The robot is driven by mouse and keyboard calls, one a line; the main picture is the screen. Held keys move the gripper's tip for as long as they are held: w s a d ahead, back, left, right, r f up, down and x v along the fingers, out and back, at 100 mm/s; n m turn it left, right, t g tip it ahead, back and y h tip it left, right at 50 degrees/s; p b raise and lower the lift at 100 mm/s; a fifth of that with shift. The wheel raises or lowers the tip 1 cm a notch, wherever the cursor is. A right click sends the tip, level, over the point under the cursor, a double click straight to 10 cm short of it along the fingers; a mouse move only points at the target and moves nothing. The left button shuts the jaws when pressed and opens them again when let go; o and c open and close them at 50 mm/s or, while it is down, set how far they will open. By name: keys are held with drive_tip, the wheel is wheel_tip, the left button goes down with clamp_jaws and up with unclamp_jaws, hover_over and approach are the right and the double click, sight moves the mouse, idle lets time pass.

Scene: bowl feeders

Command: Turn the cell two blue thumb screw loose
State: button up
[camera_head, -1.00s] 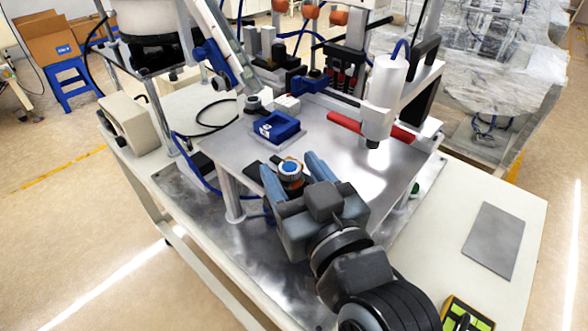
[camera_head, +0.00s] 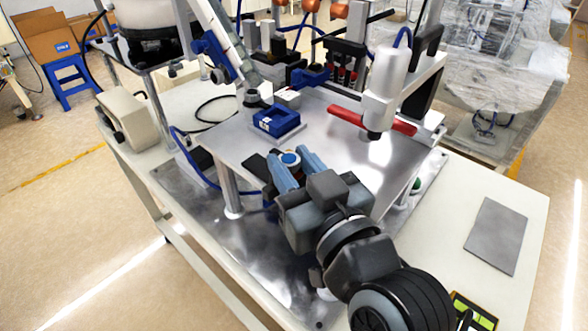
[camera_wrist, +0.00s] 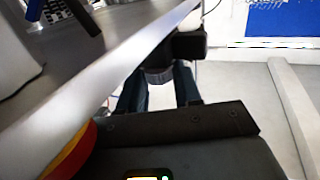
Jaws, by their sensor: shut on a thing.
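The lower part of the screw is hidden by my gripper in the head view.
A blue block (camera_head: 277,121) sits on the plate behind the screw. A white cylinder head (camera_head: 383,88) with a red bar (camera_head: 345,117) stands to the right. A slanted rail (camera_head: 220,45) rises at the left. The right table top holds a grey sheet (camera_head: 497,235).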

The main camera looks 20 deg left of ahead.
drive_tip(key=shift+w+d+f+n+g+y+b, duration=0.1)
drive_tip(key=shift+f+n+g+y+b, duration=0.2)
drive_tip(key=shift+b, duration=0.35)
drive_tip(key=shift+r+n, duration=0.3)
drive_tip(key=o, duration=1)
drive_tip(key=shift+o, duration=0.2)
drive_tip(key=b+v, duration=0.1)
drive_tip(key=v, duration=0.7)
drive_tip(key=shift+w+b, duration=0.1)
drive_tip(key=shift+b, duration=0.3)
